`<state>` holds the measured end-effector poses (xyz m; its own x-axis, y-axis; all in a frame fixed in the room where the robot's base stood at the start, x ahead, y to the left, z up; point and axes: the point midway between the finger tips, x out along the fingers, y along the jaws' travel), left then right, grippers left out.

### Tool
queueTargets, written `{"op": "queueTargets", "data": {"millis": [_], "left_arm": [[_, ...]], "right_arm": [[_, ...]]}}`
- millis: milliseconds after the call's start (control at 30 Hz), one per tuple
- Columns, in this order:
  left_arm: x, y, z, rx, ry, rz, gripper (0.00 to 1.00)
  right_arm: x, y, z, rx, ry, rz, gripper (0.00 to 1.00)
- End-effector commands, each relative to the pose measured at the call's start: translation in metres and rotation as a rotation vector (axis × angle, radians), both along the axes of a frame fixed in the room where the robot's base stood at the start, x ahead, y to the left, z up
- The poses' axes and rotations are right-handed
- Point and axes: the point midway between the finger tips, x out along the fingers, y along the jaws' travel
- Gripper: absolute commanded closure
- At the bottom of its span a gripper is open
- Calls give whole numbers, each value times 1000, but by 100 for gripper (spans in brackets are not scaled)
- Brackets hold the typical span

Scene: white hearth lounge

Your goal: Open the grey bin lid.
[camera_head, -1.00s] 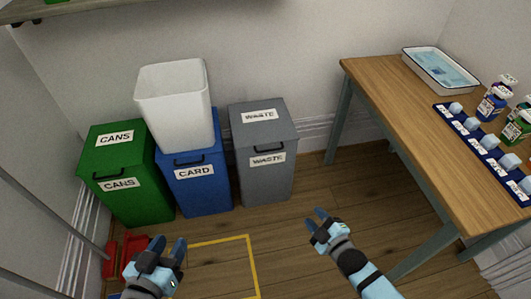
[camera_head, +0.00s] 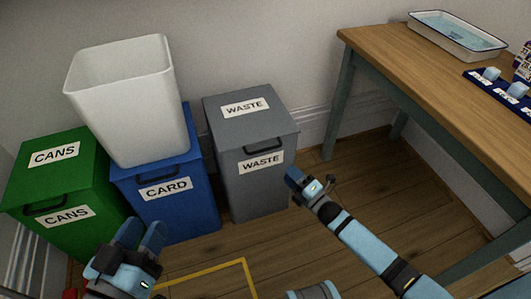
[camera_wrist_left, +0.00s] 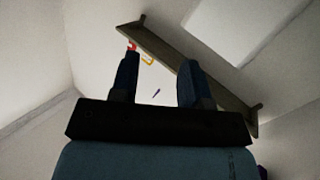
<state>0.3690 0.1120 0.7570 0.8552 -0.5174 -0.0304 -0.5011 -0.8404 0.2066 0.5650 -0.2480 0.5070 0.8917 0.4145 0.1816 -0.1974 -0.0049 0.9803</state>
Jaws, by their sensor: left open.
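The grey waste bin (camera_head: 253,189) stands against the wall. Its grey lid (camera_head: 267,125) is shut and has a white WASTE label on top. A dark handle (camera_head: 249,149) is on the upper front. My right gripper (camera_head: 296,181) is low beside the bin's front right edge in the head view, and no object shows in it. I cannot tell whether it touches the bin or how far its fingers are apart. My left gripper (camera_head: 141,235) is open and empty in front of the blue bin. Its spread fingers also show in the left wrist view (camera_wrist_left: 158,82), pointing upward.
A blue card bin (camera_head: 181,213) stands left of the grey bin, with a white open tub (camera_head: 125,115) on its lid. A green cans bin (camera_head: 93,185) is further left. A wooden table (camera_head: 430,90) with a tray (camera_head: 458,45) stands at right.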

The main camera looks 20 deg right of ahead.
Motion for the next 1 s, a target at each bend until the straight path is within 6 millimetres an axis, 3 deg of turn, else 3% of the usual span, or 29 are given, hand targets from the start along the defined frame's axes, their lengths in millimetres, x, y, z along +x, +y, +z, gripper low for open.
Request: {"op": "queueTargets", "data": {"millis": [267, 500, 700, 967, 1000], "left_arm": [[-1, -1, -30, 42, 71, -28, 57], [7, 3, -29, 87, -2, -24, 57], [9, 5, -26, 106, -33, -21, 57], [9, 5, -25, 107, -36, -21, 57], [9, 5, -25, 107, -36, -21, 57]], "right_arm": [[55, 26, 9, 2, -4, 0, 62], [90, 41, 16, 2, 0, -1, 62], [101, 47, 20, 2, 2, -1, 62], [102, 47, 21, 2, 2, -1, 62], [102, 47, 21, 2, 2, -1, 67]]}}
